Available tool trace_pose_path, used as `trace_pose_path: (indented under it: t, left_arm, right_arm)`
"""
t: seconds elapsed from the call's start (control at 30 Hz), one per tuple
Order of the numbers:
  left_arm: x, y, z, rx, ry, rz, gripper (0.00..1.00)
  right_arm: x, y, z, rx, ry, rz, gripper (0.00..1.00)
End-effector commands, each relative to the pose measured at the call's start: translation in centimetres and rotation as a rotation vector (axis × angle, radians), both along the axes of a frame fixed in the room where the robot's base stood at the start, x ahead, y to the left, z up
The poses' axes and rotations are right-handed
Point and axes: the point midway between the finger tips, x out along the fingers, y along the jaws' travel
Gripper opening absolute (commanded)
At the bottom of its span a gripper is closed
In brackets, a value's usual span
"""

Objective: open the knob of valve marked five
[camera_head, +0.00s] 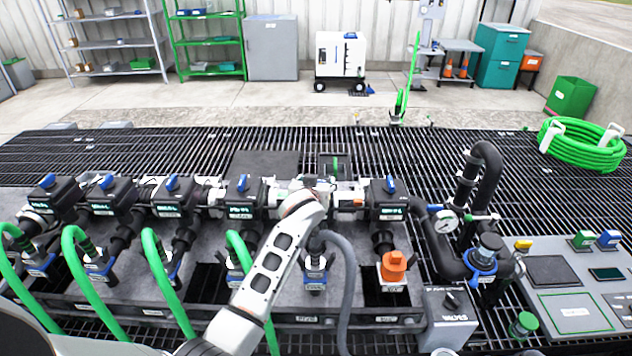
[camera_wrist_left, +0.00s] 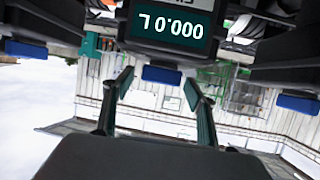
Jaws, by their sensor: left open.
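A row of black valve units with blue knobs runs along the manifold, and I cannot read their numbers. The fifth unit from the left is mostly hidden behind my left arm in the head view. In the left wrist view, which is upside down, a meter display (camera_wrist_left: 168,22) reads 0.000 L, with a blue knob (camera_wrist_left: 163,75) at its edge. My left gripper (camera_wrist_left: 158,84) is open and empty, its two fingertips on either side of that knob's line; I cannot tell whether they touch it. My right gripper is not in view.
Neighbouring blue knobs stand left (camera_head: 243,183) and right (camera_head: 390,185) of my arm. Green hoses (camera_head: 160,285) and a grey hose (camera_head: 350,280) rise in front. An orange fitting (camera_head: 394,266) and a pressure gauge (camera_head: 445,222) are at right. The grating behind is mostly clear.

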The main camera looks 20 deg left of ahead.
Motion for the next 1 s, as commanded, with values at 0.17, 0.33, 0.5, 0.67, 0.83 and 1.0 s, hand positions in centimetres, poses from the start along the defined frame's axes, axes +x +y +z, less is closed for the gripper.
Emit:
trace_pose_path:
  t: [0.17,0.33,0.5,0.67,0.83,1.0]
  left_arm:
    - [-2.4,-0.5,0.9,-0.003,0.001,0.000,0.57]
    - [-4.4,-0.8,1.8,-0.003,0.001,0.001,0.57]
    - [-5.6,-0.9,2.2,-0.002,0.002,0.001,0.57]
    - [-5.8,-0.9,2.4,-0.001,0.002,0.000,0.57]
    - [-5.8,-0.9,2.4,-0.001,0.002,0.000,0.57]
    - [-5.8,-0.8,2.3,0.070,0.005,-0.022,0.57]
  right_arm:
    - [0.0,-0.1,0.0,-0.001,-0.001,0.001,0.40]
    - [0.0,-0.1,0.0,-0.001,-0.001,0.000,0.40]
    - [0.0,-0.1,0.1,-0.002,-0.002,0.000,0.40]
    - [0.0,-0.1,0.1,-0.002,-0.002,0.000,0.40]
    - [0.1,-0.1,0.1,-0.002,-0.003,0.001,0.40]
    - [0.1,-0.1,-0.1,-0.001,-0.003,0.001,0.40]
